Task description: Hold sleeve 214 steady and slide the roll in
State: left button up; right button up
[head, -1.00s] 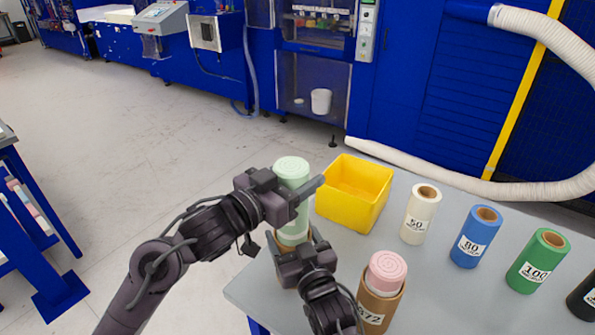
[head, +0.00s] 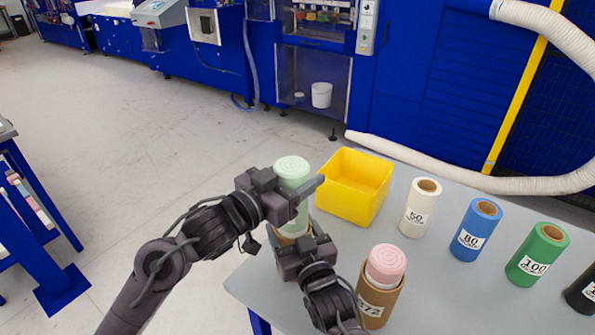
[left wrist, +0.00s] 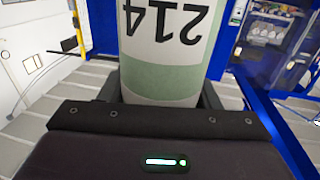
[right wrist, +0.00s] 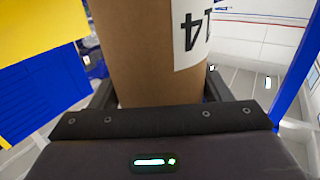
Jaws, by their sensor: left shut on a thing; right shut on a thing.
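The pale green foam roll (head: 292,166) stands upright in my left gripper (head: 294,194), which is shut around it. The left wrist view shows its white label 214 (left wrist: 165,25) upside down and a green band below it. Directly under the roll is the brown cardboard sleeve (head: 284,241), mostly hidden in the head view. My right gripper (head: 296,250) is shut on the sleeve. In the right wrist view the sleeve (right wrist: 140,50) carries a white label ending in 14. The roll's lower end is at the sleeve's top; I cannot tell whether it is inside.
A yellow bin (head: 354,187) stands just right of the roll on the grey table (head: 420,290). A brown sleeve with a pink roll (head: 385,263) in it stands at the front. White (head: 419,208), blue (head: 475,230) and green (head: 537,254) rolls line the right side.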

pick_arm(q)
jog(key=shift+f, duration=0.7)
jog(key=shift+f, duration=0.25)
jog(key=shift+f, duration=0.55)
jog(key=shift+f, duration=0.35)
jog(key=shift+f, duration=1.65)
jog(key=shift+f, duration=0.1)
jog(key=o, duration=1.3)
jog(key=shift+f, duration=0.1)
